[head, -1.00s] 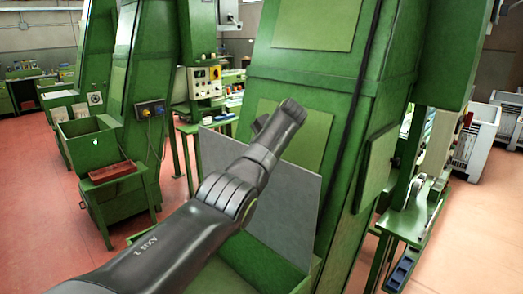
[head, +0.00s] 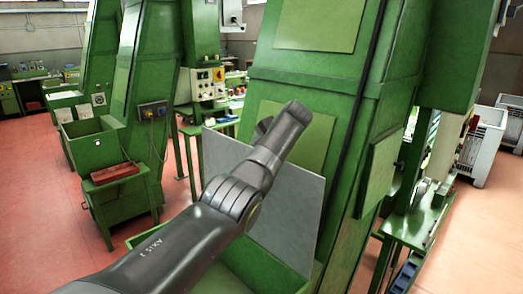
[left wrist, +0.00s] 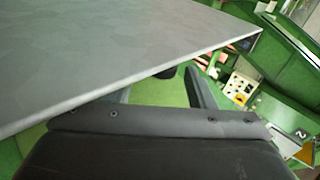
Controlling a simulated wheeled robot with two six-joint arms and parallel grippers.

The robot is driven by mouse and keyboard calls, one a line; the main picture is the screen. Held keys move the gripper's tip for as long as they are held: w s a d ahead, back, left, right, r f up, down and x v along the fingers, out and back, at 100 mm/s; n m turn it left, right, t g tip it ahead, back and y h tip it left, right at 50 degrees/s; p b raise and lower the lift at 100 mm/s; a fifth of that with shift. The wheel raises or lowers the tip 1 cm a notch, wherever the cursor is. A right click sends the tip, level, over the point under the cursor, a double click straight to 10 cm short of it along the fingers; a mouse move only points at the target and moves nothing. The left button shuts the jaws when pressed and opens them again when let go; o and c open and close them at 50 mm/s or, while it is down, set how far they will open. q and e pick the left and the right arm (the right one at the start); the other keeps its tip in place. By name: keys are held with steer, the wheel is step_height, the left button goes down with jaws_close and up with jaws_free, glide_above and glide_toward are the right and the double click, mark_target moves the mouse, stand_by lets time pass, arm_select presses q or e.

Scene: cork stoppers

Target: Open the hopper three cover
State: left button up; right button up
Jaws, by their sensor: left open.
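The hopper cover (head: 290,205) is a flat grey sheet in the head view. It stands tilted up against the front of the large green machine, above the open green hopper box (head: 215,283). My left gripper (head: 282,122) is open at the cover's upper edge, with its arm crossing in front of the sheet. In the left wrist view the cover (left wrist: 100,50) fills the upper left and hides part of the left gripper's fingers (left wrist: 165,85). Whether the gripper touches the cover cannot be told. My right gripper is not in view.
The green machine (head: 390,60) rises directly behind the cover. A second hopper (head: 92,145) with a red box (head: 115,172) stands at the left. A green bench (head: 415,220) is at the right. Red floor (head: 45,210) is clear at the left.

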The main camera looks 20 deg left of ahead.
arm_select(q)
steer(key=shift+r, duration=0.1)
steer(key=b+v, duration=0.5)
steer(key=v, duration=1.2)
steer(key=shift+s+d, duration=0.1)
